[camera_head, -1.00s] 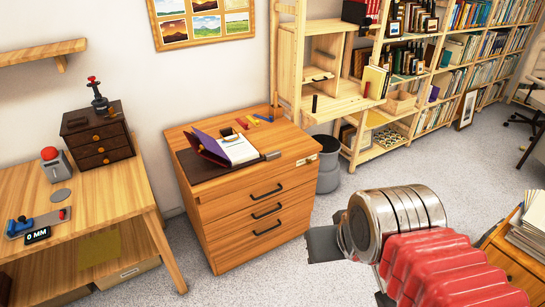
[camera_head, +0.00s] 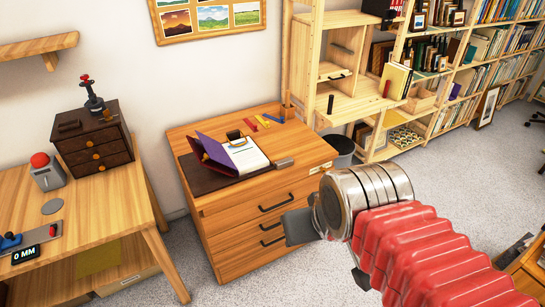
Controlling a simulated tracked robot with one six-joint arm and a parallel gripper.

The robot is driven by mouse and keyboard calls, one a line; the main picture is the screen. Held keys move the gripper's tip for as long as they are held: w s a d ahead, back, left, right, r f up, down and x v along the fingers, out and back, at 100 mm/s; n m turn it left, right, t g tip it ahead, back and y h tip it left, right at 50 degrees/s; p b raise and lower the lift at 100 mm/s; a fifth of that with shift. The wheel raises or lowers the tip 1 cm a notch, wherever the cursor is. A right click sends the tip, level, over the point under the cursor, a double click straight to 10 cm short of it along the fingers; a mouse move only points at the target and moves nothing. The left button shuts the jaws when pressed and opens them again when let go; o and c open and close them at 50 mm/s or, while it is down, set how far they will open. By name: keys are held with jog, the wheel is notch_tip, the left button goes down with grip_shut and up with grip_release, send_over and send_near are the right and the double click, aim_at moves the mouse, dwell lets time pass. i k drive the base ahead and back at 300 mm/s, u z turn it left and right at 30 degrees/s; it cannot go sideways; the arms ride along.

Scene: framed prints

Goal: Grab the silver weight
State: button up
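I cannot pick out a silver weight with certainty. A small silvery-grey block (camera_head: 284,163) lies at the right edge of the dark desk mat on the drawer cabinet, too small to identify. A flat grey disc (camera_head: 52,207) lies on the wooden table at left. My arm, with red ribbed sleeve and metal rings, reaches in from the lower right. My gripper (camera_head: 300,226) shows only as a dark grey part at the arm's end, in front of the cabinet's right side. Its fingers are mostly hidden, and nothing is seen in it.
The drawer cabinet (camera_head: 268,193) holds an open purple folder (camera_head: 230,155) and colored sticks. The left table (camera_head: 110,215) carries a dark small drawer chest (camera_head: 94,150) and a red-button device (camera_head: 47,172). Shelves (camera_head: 345,100) line the back right.

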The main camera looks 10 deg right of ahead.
aim_at(285, 162)
jog(key=u, duration=0.35)
jog(key=i, duration=1.2)
jog(key=u, duration=0.1)
